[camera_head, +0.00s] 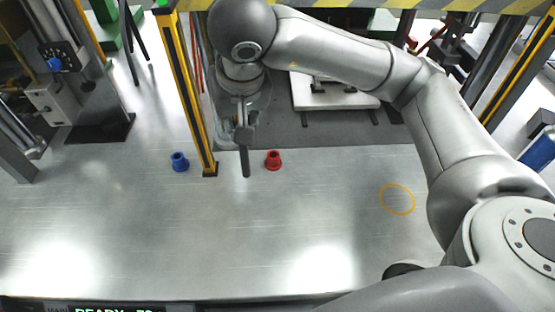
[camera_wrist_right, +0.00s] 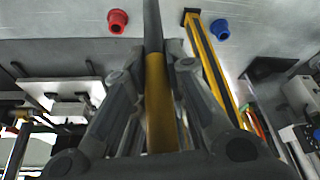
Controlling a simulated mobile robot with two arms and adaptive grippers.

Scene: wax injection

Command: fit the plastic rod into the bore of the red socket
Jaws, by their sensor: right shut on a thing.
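The red socket (camera_head: 273,160) stands upright on the metal table; it also shows at the top left of the wrist view (camera_wrist_right: 117,21). My right gripper (camera_head: 244,132) is shut on the plastic rod (camera_head: 246,162), a thin dark grey rod pointing down in the head view. The rod's free end is left of the red socket and apart from it in the picture. Its height over the table is hard to tell. In the wrist view the rod (camera_wrist_right: 153,22) runs up between the fingers (camera_wrist_right: 154,55). My left gripper is not in view.
A blue socket (camera_head: 179,162) stands on the table left of the yellow-and-black post (camera_head: 191,95), which rises close to my right gripper. An orange ring mark (camera_head: 397,199) lies at the right. A white plate (camera_head: 322,95) is behind. The table's front is clear.

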